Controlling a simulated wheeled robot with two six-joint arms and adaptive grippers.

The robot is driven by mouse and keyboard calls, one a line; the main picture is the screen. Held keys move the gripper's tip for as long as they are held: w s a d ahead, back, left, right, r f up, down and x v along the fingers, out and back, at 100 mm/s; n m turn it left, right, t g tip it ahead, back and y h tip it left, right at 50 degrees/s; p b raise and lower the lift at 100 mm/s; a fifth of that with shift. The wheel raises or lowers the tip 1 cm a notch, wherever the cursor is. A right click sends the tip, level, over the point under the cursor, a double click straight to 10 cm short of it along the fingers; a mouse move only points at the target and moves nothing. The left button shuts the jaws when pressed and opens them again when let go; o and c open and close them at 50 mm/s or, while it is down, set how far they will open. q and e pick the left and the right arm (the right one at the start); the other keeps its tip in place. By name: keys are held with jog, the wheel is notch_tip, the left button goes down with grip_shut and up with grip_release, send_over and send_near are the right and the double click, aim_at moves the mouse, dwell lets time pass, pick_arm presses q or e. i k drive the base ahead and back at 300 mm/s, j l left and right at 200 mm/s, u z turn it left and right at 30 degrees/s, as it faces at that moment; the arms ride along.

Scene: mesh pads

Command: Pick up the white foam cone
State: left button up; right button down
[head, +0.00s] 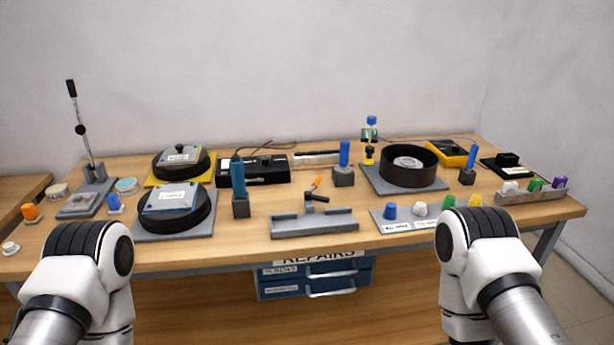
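Several small coloured pieces stand in a row on a light labelled strip (398,226) at the front right of the bench. Among them is a white cone-like piece (420,209), between a blue piece (390,211) and a green piece (448,202), with a yellow piece (475,201) further right. Another white piece (510,187) sits in the grey rack (532,196) at the right, beside green and purple pieces. A small white piece (10,248) lies at the far left front. I cannot tell which is the foam cone. My arms show at the bottom; neither gripper is in view.
Two round black pads on yellow and grey bases (175,225) stand at the left. A grey tray (314,223) lies front centre, and a black ring (408,166) stands behind the strip. A tall lever (80,130) rises at the left. Bare wood lies along the front edge.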

aim_at(420, 210)
jog(key=i+l+z, duration=0.15)
jog(key=z, duration=0.25)
jog(key=i+l+z, duration=0.2)
jog(key=z, duration=0.2)
jog(key=l, duration=0.1)
